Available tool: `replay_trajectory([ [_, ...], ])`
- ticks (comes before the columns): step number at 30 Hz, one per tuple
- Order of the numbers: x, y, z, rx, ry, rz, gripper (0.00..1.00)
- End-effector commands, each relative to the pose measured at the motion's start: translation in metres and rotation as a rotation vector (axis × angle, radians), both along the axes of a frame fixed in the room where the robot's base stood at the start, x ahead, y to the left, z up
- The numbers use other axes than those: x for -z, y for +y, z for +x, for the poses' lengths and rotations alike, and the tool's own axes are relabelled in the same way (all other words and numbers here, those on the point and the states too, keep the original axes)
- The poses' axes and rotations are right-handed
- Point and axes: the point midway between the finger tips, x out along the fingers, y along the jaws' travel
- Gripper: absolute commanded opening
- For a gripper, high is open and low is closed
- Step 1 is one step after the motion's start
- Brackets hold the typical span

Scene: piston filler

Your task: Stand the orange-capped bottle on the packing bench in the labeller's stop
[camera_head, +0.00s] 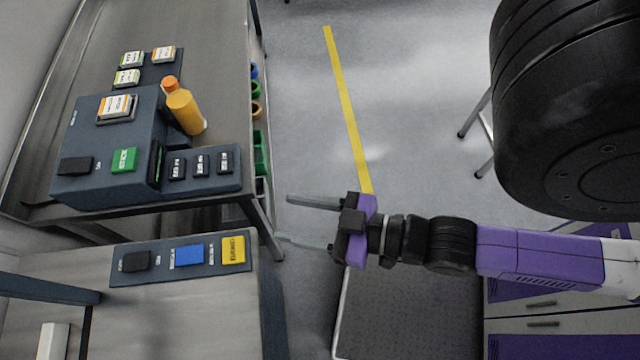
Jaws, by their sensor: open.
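An orange-capped bottle (185,112) with yellow-orange contents stands on a grey metal bench (200,45), behind and to the right of a blue-grey machine box (130,130). It appears upright. The machine has a green button and a dark button on its front. I cannot tell which part, if any, is the labeller's stop. My gripper (283,218) is open and empty. Its two fingers point left, over the floor beside the bench's near right corner, well apart from the bottle.
Three labelled blocks (130,60) lie behind the machine. A button panel (200,172) is right of it. Coloured bins (260,150) line the bench's right side. A nearer table (190,320) carries another panel (180,258). Open floor with a yellow line (345,110) lies right.

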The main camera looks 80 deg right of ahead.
Motion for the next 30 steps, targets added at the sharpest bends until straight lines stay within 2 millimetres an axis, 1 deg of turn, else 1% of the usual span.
replay_trajectory([
  [1, -0.006, 0.006, -0.015, -0.02, 0.017, 0.003, 0.52],
  [3, -0.014, 0.01, -0.027, -0.038, 0.03, 0.005, 0.52],
  [6, -0.022, 0.014, -0.038, -0.055, 0.04, 0.007, 0.52],
  [10, -0.026, 0.016, -0.043, -0.062, 0.046, 0.007, 0.52],
  [17, -0.026, 0.016, -0.043, -0.062, 0.045, 0.007, 0.52],
  [21, -0.017, 0.016, -0.043, -0.062, 0.045, 0.007, 0.52],
  [23, -0.02, 0.015, -0.043, -0.062, 0.045, 0.007, 0.52],
  [24, -0.02, 0.015, -0.043, -0.061, 0.045, 0.008, 0.44],
  [26, -0.018, 0.014, -0.041, -0.054, 0.04, 0.008, 0.32],
  [27, -0.019, 0.013, -0.037, -0.048, 0.027, 0.007, 0.24],
  [29, -0.022, 0.009, -0.027, -0.035, -0.004, 0.001, 0.12],
  [30, -0.023, 0.004, -0.018, -0.023, -0.029, -0.008, 0.04],
])
